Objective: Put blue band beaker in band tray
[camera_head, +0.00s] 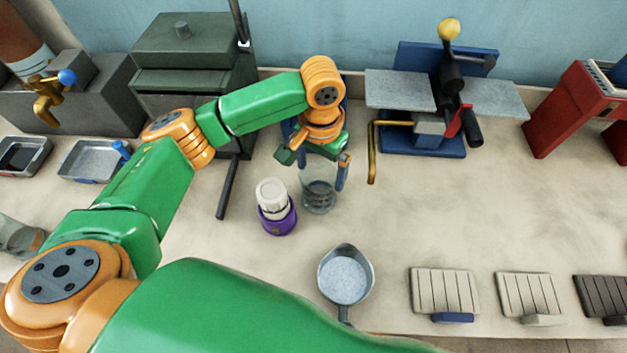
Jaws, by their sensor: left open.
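A clear glass beaker (319,196) stands upright on the counter below my left gripper (317,164). The gripper is open and points down, with one finger at the beaker's right side; contact cannot be told. The gripper hides part of the beaker's top, and no blue band shows clearly on it. Another glass vessel (18,238) is partly in view at the left edge. A slatted tray with a blue tab (443,289) lies at the front right. A shallow metal tray (92,161) sits at the left; which one is the band tray cannot be told. My right gripper is out of view.
A purple-based jar (276,208) stands just left of the beaker. A metal pan (345,276) lies in front. Slatted trays (529,296) (603,294) line the front right. A blue-based device (428,140) with a brass rod stands behind. The counter's right middle is clear.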

